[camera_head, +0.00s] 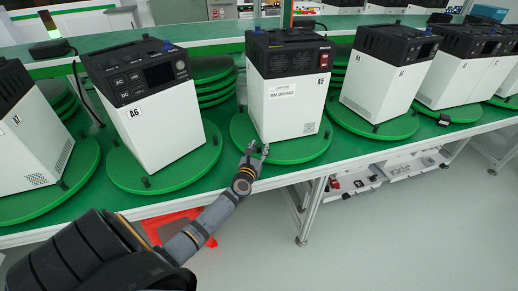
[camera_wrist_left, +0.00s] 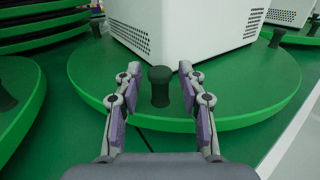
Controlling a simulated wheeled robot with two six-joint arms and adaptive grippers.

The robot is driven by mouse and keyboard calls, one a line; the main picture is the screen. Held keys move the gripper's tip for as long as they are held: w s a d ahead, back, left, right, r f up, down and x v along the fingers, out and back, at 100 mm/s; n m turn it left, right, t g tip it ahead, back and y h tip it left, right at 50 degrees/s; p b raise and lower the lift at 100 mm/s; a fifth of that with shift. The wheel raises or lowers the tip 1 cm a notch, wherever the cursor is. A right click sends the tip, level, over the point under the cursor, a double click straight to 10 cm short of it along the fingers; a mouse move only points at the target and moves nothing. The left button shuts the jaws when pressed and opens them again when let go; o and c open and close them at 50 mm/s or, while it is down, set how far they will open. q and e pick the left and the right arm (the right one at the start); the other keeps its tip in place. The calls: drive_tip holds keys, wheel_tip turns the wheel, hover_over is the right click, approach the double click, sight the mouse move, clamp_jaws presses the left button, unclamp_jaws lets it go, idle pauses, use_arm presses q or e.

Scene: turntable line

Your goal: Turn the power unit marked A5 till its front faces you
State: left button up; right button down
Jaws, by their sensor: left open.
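The power unit marked A5 (camera_head: 285,105) is a white box with a black top, standing on a round green turntable (camera_head: 308,156). The side toward me carries a serial-number sticker and a red switch; no display or knob like A6's shows on it. My left gripper (camera_head: 258,150) is at the turntable's near edge, below the unit. In the left wrist view the open fingers (camera_wrist_left: 159,72) stand on either side of a dark upright peg (camera_wrist_left: 160,88) on the turntable (camera_wrist_left: 240,115), with gaps at both sides. The unit's lower part (camera_wrist_left: 190,30) shows behind the peg.
Unit A6 (camera_head: 155,125) stands on its own turntable to the left, and another white unit (camera_head: 380,85) to the right. Stacked green discs (camera_head: 215,85) lie behind. A red item (camera_head: 175,228) is on the floor under the bench. Open floor lies in front at the right.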

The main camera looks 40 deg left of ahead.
use_arm(q)
clamp_jaws()
drive_tip(key=shift+w+f, duration=0.1)
drive_tip(key=shift+w, duration=0.05)
idle(0.4)
